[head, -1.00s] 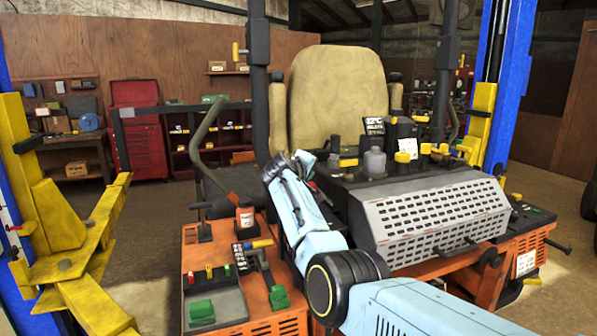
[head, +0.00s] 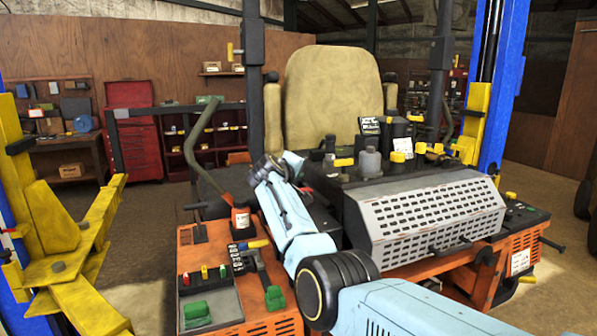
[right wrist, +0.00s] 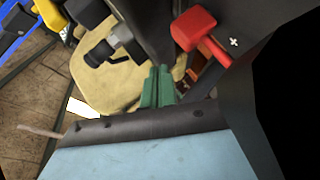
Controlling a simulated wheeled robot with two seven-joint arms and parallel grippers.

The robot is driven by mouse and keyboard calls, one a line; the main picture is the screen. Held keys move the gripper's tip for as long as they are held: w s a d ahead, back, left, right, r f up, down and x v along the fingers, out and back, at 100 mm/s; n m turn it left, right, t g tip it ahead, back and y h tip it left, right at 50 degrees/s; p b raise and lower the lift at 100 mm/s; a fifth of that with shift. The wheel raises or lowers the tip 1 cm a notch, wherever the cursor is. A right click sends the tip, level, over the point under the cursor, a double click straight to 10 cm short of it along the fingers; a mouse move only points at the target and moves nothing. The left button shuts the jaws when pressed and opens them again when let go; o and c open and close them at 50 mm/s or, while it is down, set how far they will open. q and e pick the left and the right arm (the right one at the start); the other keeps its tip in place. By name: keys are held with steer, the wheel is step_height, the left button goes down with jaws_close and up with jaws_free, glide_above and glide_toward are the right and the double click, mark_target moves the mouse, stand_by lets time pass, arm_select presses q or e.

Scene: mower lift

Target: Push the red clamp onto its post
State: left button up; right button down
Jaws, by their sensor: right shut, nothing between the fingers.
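A red clamp (right wrist: 195,30) with a blocky head and a short arm shows at the top of the right wrist view, beside a dark surface with a small white cross. I cannot make it out in the head view. My right gripper (right wrist: 158,86) has green fingers that are shut and empty. In the wrist view they lie below and left of the red clamp, with a gap between them. In the head view my right arm reaches up to the front of the seat, and its fingertips are hidden. My left gripper is not in view.
A mower with a tan seat (head: 330,90) and a grey slotted cover (head: 430,218) fills the middle. Dark upright posts (head: 253,90) flank the seat. A yellow lift arm (head: 75,255) stands at left, a blue column (head: 507,80) at right. Open floor lies left of the mower.

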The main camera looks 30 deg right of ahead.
steer(key=s+a+r+p, duration=0.1)
steer(key=s+r, duration=0.6)
steer(key=r, duration=0.4)
steer(key=shift+a, duration=0.2)
stand_by(0.6)
